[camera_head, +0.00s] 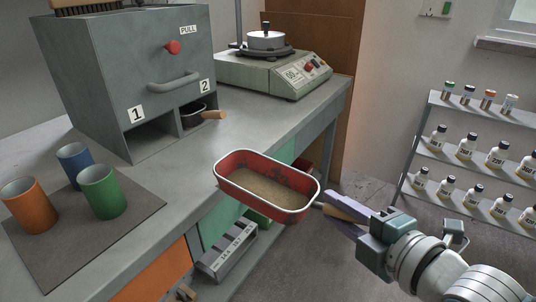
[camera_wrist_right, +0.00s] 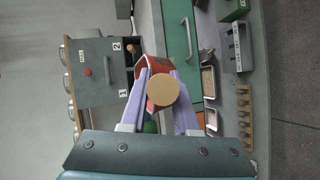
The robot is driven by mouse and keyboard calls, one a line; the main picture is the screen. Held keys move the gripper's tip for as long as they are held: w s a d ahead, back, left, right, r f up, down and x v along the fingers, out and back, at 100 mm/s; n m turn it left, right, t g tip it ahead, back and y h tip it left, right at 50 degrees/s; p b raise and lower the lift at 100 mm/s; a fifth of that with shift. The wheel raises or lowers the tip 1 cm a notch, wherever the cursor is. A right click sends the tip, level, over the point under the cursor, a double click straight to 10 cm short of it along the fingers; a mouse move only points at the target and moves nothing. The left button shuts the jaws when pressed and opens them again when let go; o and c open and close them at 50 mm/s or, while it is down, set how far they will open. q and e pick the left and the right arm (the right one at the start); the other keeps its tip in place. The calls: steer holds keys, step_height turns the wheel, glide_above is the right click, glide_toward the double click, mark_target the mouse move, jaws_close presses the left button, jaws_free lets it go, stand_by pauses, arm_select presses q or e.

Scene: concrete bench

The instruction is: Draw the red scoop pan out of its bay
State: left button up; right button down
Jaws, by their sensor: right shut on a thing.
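The red scoop pan (camera_head: 232,184) is out of the grey cabinet (camera_head: 80,75), in the air by the bench's front edge, with brown grainy material inside. My right gripper (camera_head: 338,205) is shut on its wooden handle. The round end of the handle (camera_wrist_right: 163,90) faces the camera in the right wrist view, with the purple fingers on either side and part of the red pan (camera_wrist_right: 143,66) behind it. Bay 1 (camera_head: 152,142) looks empty. Bay 2 holds a dark pan (camera_head: 192,116) with a wooden handle sticking out. My left gripper is not in view.
Blue (camera_head: 74,164), green (camera_head: 101,192) and orange (camera_head: 27,205) cups stand on a dark mat (camera_head: 85,245) at the left. A balance (camera_head: 275,72) stands at the back of the bench. Bottle shelves (camera_head: 470,165) are at the right. Open floor lies between.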

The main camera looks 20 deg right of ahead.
steer(key=shift+s+d+r+p, duration=0.1)
steer(key=shift+s+d+p, duration=0.15)
steer(key=shift+s+d, duration=0.4)
steer(key=shift+s+d+r+p, duration=0.1)
steer(key=shift+s+d+p, duration=0.1)
steer(key=shift+s+d, duration=0.4)
steer(key=shift+s+d+f+p, duration=0.15)
steer(key=shift+s+d, duration=0.3)
steer(key=shift+s, duration=0.3)
steer(key=shift+s+d+r+p, duration=0.1)
steer(key=shift+s+d+p, duration=0.05)
steer(key=shift+s+d, duration=0.45)
steer(key=shift+s+d+f+p, duration=0.15)
steer(key=shift+s+d, duration=0.2)
steer(key=shift+s, duration=0.5)
steer(key=shift+r, duration=0.15)
